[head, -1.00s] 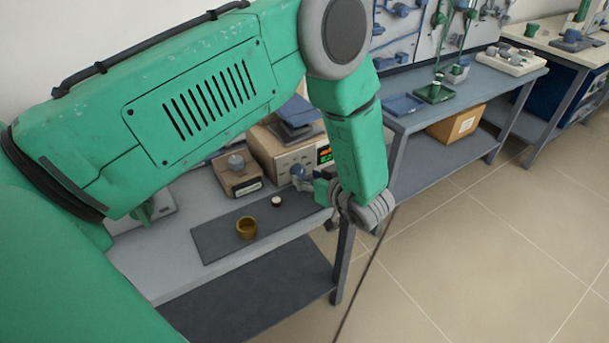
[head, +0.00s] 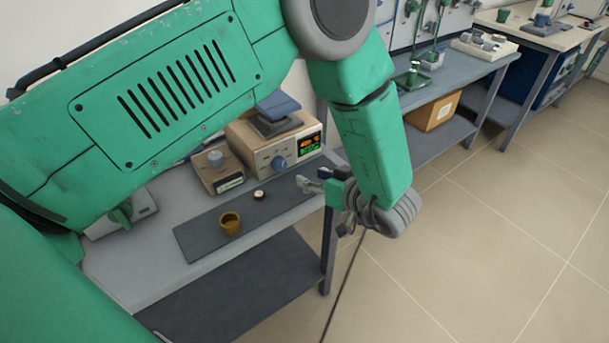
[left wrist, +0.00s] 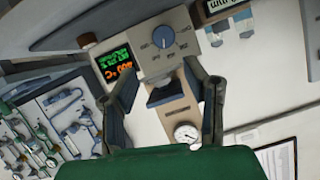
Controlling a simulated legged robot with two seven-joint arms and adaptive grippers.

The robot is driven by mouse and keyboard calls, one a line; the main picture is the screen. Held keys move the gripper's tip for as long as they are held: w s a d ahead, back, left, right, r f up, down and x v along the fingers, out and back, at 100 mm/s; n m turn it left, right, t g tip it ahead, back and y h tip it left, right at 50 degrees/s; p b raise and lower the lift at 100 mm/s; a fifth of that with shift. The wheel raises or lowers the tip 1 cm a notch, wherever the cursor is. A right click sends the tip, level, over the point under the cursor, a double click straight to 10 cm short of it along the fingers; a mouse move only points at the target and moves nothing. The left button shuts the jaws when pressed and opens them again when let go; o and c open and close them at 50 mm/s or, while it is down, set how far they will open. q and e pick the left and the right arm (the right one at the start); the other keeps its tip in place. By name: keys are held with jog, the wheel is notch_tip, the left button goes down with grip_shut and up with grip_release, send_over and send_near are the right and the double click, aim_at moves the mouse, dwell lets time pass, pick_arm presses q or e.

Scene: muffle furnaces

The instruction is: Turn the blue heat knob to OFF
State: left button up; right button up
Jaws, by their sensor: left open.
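The blue heat knob (head: 278,163) is on the front of a beige furnace control box (head: 258,150), left of a lit display (head: 310,143). In the left wrist view the knob (left wrist: 163,37) shows upside of the fingers, with printed marks around it; the lit display (left wrist: 118,65) appears to read 400 °C. The exact pointer setting is too small to tell. My left gripper (head: 312,186) is open and empty, to the lower right of the knob and apart from it. Its two fingers (left wrist: 160,95) spread below the knob in the wrist view. My right gripper is out of view.
A smaller box with a grey knob (head: 217,170) stands left of the furnace box. A brown cup (head: 230,223) and a small white-topped piece (head: 259,195) stand on a dark mat (head: 195,240). Open floor (head: 460,260) lies to the right.

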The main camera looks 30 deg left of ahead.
aim_at(283, 166)
pick_arm(q)
jog(key=w+a+f+m+g+b, duration=0.1)
jog(key=a+m+b, duration=0.1)
jog(key=a, duration=0.1)
jog(key=w+a+f+m+g+y+b, duration=0.1)
jog(key=a+f+m+b, duration=0.1)
jog(key=a, duration=0.2)
jog(key=w+a+f+m+g+y+b, duration=0.1)
jog(key=a+b, duration=0.2)
jog(key=shift+w+a+f+m, duration=0.2)
jog(key=shift+w+a+m, duration=0.05)
jog(key=shift+a+m, duration=0.15)
dwell(0.4)
jog(key=shift+d, duration=0.1)
jog(key=c, duration=0.9)
